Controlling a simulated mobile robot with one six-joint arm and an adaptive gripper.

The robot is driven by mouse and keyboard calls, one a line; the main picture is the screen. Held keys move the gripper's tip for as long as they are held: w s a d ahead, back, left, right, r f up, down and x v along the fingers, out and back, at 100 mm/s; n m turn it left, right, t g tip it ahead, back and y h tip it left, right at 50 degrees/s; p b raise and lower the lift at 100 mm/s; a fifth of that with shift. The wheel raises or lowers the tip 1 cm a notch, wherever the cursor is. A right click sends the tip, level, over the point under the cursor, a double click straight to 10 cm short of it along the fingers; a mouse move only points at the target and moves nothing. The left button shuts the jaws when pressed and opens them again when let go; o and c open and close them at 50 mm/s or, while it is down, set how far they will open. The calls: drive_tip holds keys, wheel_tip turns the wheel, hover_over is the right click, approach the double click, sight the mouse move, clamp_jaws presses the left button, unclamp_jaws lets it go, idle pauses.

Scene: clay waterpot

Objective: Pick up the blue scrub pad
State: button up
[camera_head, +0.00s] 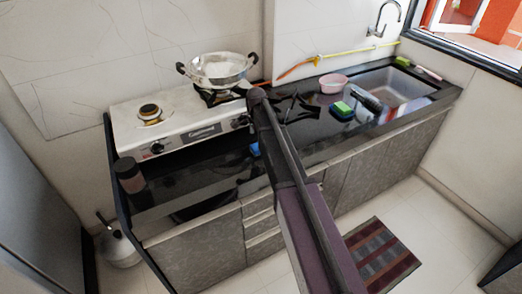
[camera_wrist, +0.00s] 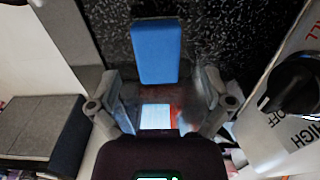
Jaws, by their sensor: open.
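The blue scrub pad (camera_wrist: 156,52) lies on the black speckled counter in the wrist view, long side pointing away from me. In the head view a small blue piece (camera_head: 254,149), which looks like the same pad, shows beside my arm on the counter in front of the stove. My gripper (camera_wrist: 160,88) is open and empty in the wrist view, with a finger on each side. The pad is ahead of the fingertips, roughly centred between them. The height of the fingers above the counter is unclear. In the head view my arm hides the gripper.
The stove (camera_head: 185,125) with a steel pan (camera_head: 218,68) stands close by. Its knob (camera_wrist: 295,88) is right of the gripper in the wrist view. A green-and-blue sponge (camera_head: 341,110), a pink bowl (camera_head: 333,83) and the sink (camera_head: 400,86) are farther right. A dark jar (camera_head: 130,175) stands left.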

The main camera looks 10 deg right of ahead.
sight(257, 146)
idle(0.3)
drive_tip(key=shift+s+d+f+b, duration=0.15)
drive_tip(key=shift+f+b, duration=2.45)
drive_tip(key=c, duration=0.7)
